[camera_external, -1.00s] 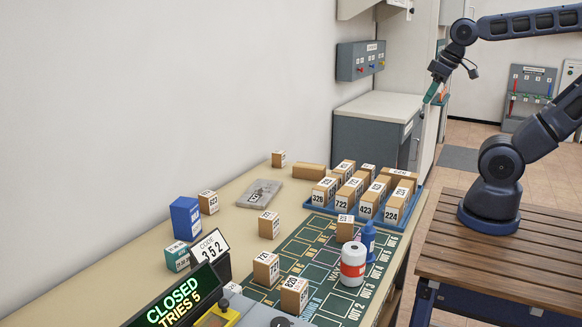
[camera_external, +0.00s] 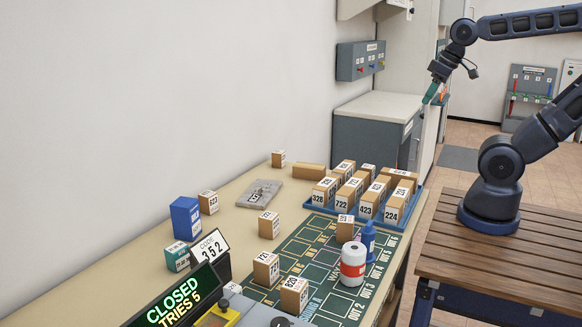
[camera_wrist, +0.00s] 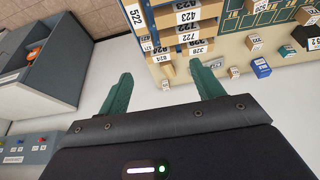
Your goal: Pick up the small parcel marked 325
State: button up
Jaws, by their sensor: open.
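I cannot make out a parcel marked 325. Small brown parcels with white number labels stand loose on the table: a front one (camera_external: 294,296), one beside it (camera_external: 266,268), a middle one (camera_external: 269,226), one near the tray (camera_external: 345,228), one at the left (camera_external: 208,203) and one at the back (camera_external: 278,159). Several of their numbers are too small to read surely. Taller parcels, including 328 (camera_external: 323,193) and 224 (camera_external: 397,207), stand in a blue tray (camera_external: 383,226). My gripper (camera_external: 431,95) is open and empty, raised beyond the table; its green fingers (camera_wrist: 163,75) show in the wrist view.
A white roll (camera_external: 353,265) and a blue bottle (camera_external: 368,240) stand on the green marked mat. A blue box (camera_external: 185,218), a code sign reading 352 (camera_external: 211,246) and a display reading CLOSED, TRIES 5 (camera_external: 178,303) are at the left. A grey cabinet (camera_external: 370,136) stands behind the table.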

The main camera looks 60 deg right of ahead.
jog(key=w+d+r+m+g, duration=0.1)
jog(key=w+r+m, duration=0.1)
jog(key=w, duration=0.6)
jog(key=w+d+r+m, duration=0.1)
jog(key=w+m, duration=0.2)
jog(key=w, duration=0.5)
jog(key=m+g+h, duration=0.3)
jog(key=m+h, duration=0.2)
jog(key=m, duration=0.7)
send_over(276, 153)
jog(key=a, duration=0.2)
notch_tip(276, 153, down, 28)
jog(key=x, duration=0.4)
jog(key=shift+f, duration=0.3)
jog(key=shift+s+d+x, duration=0.1)
jog(key=shift+s+x, duration=0.05)
jog(key=shift+x, duration=1.2)
jog(key=shift+s+d+x, duration=0.1)
jog(key=shift+s+x, duration=0.05)
jog(key=shift+x, duration=1.25)
jog(key=shift+r, duration=0.15)
jog(key=c, duration=1.1)
